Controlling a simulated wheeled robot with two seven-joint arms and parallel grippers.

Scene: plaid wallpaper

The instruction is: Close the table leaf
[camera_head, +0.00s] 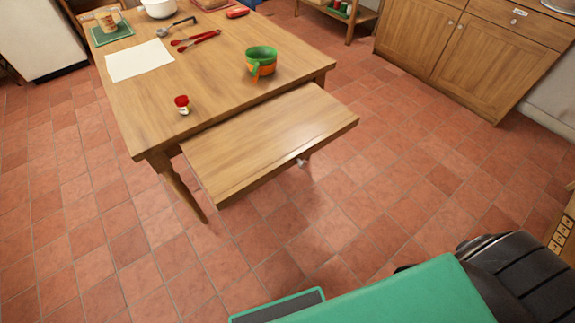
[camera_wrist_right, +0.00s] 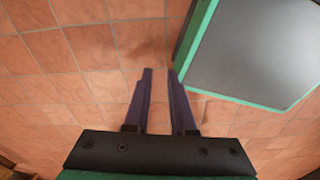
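The wooden table leaf (camera_head: 265,140) sticks out from the front of the wooden table (camera_head: 215,50), a little below the tabletop. A small pale knob (camera_head: 301,162) sits on the leaf's front edge. In the right wrist view my right gripper (camera_wrist_right: 161,72) points at the tiled floor. Its two dark fingers are a little apart with only floor between them, and it is empty. The right gripper is not seen in the head view, and neither view shows the left gripper.
On the tabletop are a green-orange mug (camera_head: 261,63), a small red-topped item (camera_head: 182,104), white paper (camera_head: 139,61), red tongs (camera_head: 195,40) and a white bowl (camera_head: 159,7). A wooden cabinet (camera_head: 470,50) stands at the upper right. Tiled floor in front of the leaf is clear.

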